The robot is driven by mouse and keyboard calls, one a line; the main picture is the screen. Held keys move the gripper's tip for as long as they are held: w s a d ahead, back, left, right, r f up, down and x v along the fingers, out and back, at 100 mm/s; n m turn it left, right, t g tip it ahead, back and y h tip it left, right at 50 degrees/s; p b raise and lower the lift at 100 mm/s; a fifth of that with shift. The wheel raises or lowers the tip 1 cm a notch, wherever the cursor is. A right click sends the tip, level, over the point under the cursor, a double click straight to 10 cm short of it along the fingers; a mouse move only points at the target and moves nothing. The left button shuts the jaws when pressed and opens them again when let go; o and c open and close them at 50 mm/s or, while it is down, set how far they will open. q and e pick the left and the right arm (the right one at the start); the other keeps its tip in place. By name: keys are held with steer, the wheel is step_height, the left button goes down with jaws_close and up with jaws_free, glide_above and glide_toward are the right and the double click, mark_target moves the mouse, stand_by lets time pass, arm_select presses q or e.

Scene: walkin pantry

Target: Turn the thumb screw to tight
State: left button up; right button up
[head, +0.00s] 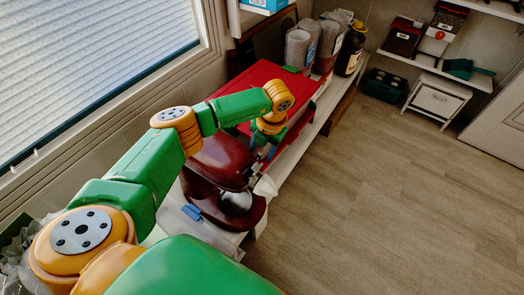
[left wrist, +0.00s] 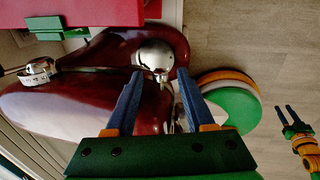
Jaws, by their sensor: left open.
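My left gripper (head: 262,161) is above the mixer, pointing down, open and empty. A silver ringed fitting (left wrist: 38,72) shows on the mixer's left part. I cannot tell for certain which small part is the thumb screw. My right gripper (left wrist: 288,108) shows at the right edge of the left wrist view, its fingers apart and empty.
A red box (head: 262,85) lies behind the mixer, close to my left wrist. Stacked clear cups (head: 299,48) and a dark bottle (head: 351,50) stand farther back. The window (head: 90,60) is at the left. The wooden floor (head: 370,200) at the right is clear.

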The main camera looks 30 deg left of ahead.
arm_select(q)
steer(key=shift+f, duration=0.15)
arm_select(e)
steer(key=shift+w+d, duration=0.1)
steer(key=shift+d, duration=0.05)
arm_select(q)
steer(key=c, duration=0.8)
jaws_close()
steer(key=shift+a+h, duration=0.25)
steer(key=shift+h, duration=0.55)
steer(key=shift+a+h+b, duration=0.1)
steer(key=shift+h+b, duration=0.3)
steer(key=shift+h, duration=0.3)
steer(key=shift+a+f+h+b, duration=0.15)
steer(key=shift+a+h+b, duration=0.05)
steer(key=shift+h+b, duration=0.7)
steer(key=shift+w+a+h+b, duration=0.1)
steer(key=shift+h+b, duration=0.4)
steer(key=shift+h, duration=0.1)
steer(key=shift+a+h+b, duration=0.1)
steer(key=shift+h+b, duration=0.35)
steer(key=shift+h, duration=0.05)
arm_select(e)
steer(key=shift+t, duration=0.3)
steer(key=shift+w+a+f, duration=0.2)
steer(key=shift+w+f, duration=0.6)
steer(key=shift+w, duration=0.1)
steer(key=shift+w+a+f, duration=0.2)
steer(key=shift+w+f, duration=0.6)
steer(key=shift+w, duration=0.1)
